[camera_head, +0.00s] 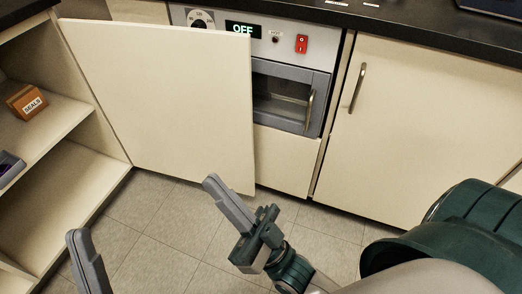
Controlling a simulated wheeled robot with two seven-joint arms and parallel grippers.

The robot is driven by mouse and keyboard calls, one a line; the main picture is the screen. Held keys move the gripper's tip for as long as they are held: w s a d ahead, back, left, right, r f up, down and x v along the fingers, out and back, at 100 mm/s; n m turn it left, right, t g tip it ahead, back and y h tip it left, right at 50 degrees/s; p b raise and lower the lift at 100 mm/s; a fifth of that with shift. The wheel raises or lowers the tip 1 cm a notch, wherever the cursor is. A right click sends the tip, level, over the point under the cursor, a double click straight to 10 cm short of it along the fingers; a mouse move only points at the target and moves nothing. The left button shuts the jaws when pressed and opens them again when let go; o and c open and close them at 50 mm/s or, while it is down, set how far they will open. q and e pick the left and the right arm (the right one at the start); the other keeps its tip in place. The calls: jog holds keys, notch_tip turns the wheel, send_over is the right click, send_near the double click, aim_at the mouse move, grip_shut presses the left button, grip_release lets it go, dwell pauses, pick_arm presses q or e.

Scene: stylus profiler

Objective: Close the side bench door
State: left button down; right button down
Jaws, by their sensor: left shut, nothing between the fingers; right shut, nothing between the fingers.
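The side bench door (165,85) is a cream panel that stands open beside the left cabinet (75,165), whose shelves are exposed. Its left edge meets the cabinet's side, and its free right edge overlaps the front of the oven unit. No handle shows on the face in view. My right gripper (212,184) is shut and empty, in front of the door's lower right part; I cannot tell whether it touches. My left gripper (76,238) is shut and empty at the bottom left, in front of the cabinet opening. Most of the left arm is out of view.
A brown box marked SEALS (28,103) and a dark tray (10,168) sit on the cabinet shelf. An oven (290,95) reading OFF and a closed cupboard door (420,120) stand to the right. The tiled floor (180,235) is clear.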

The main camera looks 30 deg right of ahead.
jog(key=w+d+f+m+g, duration=0.3)
jog(key=w+f, duration=0.2)
jog(key=f, duration=0.5)
jog(key=w+d+f+m+g, duration=0.3)
jog(key=w+d+f, duration=0.15)
jog(key=f, duration=0.65)
pick_arm(q)
jog(key=shift+d+f+g, duration=0.3)
jog(key=shift+d+f, duration=0.05)
jog(key=shift+f, duration=0.15)
pick_arm(e)
jog(key=w+d+f+m+h, duration=0.1)
jog(key=w+d+f+m, duration=0.2)
jog(key=d, duration=0.4)
jog(key=w+d+f+m+g+h, duration=0.1)
jog(key=w+d+f+m, duration=0.2)
jog(key=d, duration=0.4)
jog(key=w+d+f+m+g+h, duration=0.1)
jog(key=w+d+f+m, duration=0.2)
jog(key=d+f, duration=0.2)
jog(key=shift+w+d+h, duration=0.2)
jog(key=shift+d+h, duration=0.2)
jog(key=shift+d, duration=0.85)
